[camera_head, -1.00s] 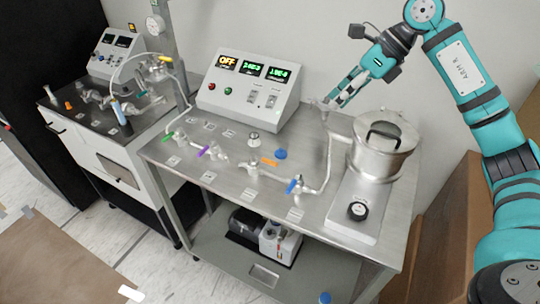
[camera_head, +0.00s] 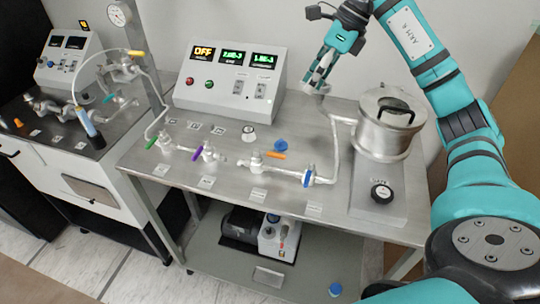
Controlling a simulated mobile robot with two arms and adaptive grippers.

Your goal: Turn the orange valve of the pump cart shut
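The cart's steel top carries a row of glass valves with coloured handles. The orange valve handle (camera_head: 275,155) lies roughly level, just above and right of its glass body. The green (camera_head: 152,142), purple (camera_head: 197,153) and blue (camera_head: 307,176) handles sit along the same line. My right gripper (camera_head: 317,86) points down from the upper right, beside the control box and behind the valve row. Its two fingers look apart with nothing between them. It is clear of the orange handle. My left gripper is not in view.
A control box (camera_head: 229,82) with an OFF display stands at the back. A lidded steel pot (camera_head: 385,135) and glass piping (camera_head: 334,150) stand on the right. A second cart (camera_head: 95,140) with glassware is at the left. Pump equipment (camera_head: 278,240) sits on the lower shelf.

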